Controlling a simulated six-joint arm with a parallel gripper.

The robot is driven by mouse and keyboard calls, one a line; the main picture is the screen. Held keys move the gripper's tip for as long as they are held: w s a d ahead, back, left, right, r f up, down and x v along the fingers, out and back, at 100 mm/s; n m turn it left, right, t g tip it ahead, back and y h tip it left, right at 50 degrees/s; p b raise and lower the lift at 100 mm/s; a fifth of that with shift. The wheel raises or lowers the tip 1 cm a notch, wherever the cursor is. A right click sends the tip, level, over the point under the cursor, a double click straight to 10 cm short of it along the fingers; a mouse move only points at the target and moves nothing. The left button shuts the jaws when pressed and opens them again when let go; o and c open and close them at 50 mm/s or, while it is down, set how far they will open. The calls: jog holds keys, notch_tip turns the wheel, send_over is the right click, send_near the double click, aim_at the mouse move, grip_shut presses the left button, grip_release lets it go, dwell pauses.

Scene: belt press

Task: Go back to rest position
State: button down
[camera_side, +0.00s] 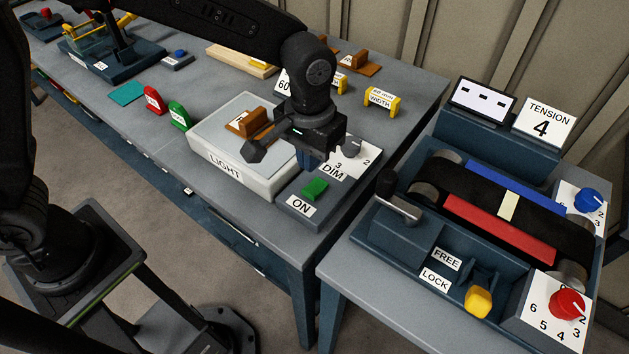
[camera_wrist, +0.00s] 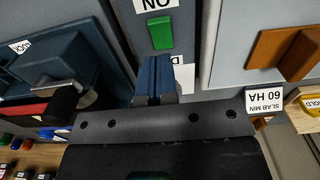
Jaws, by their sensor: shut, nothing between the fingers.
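My gripper (camera_side: 307,161) hangs above the right end of the bench, close over the dimmer panel (camera_side: 285,207) of the light box. Its blue fingers (camera_wrist: 153,77) are shut against each other with nothing between them. Just ahead of them in the wrist view is the green switch (camera_wrist: 160,32), beside the ON label; it also shows in the side view (camera_side: 315,188). The fingers look apart from the switch. They cover part of the DIM label in the wrist view. My gripper partly hides the dimmer knob area.
The light box (camera_side: 223,168) carries a brown block (camera_side: 245,122). Yellow width gauges (camera_side: 381,99) stand behind my gripper.

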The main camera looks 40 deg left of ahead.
jog(key=s+a+r+t, duration=0.4)
jog(key=s+a+r, duration=0.5)
jog(key=a+r, duration=0.4)
jog(key=s+a+t, duration=0.1)
jog(key=s+a, duration=0.4)
jog(key=s, duration=0.2)
jog(key=shift+a+f+t, duration=0.2)
jog(key=shift+a+t, duration=0.1)
jog(key=shift+a, duration=0.05)
jog(key=w+d+r+n+g, duration=0.2)
jog(key=w+d+n+g, duration=0.2)
jog(key=w+d+n, duration=0.5)
jog(key=w+d+f+n+g, duration=0.3)
jog(key=w+d+f+n, duration=0.4)
jog(key=w+d+n, duration=0.2)
jog(key=shift+d, duration=0.35)
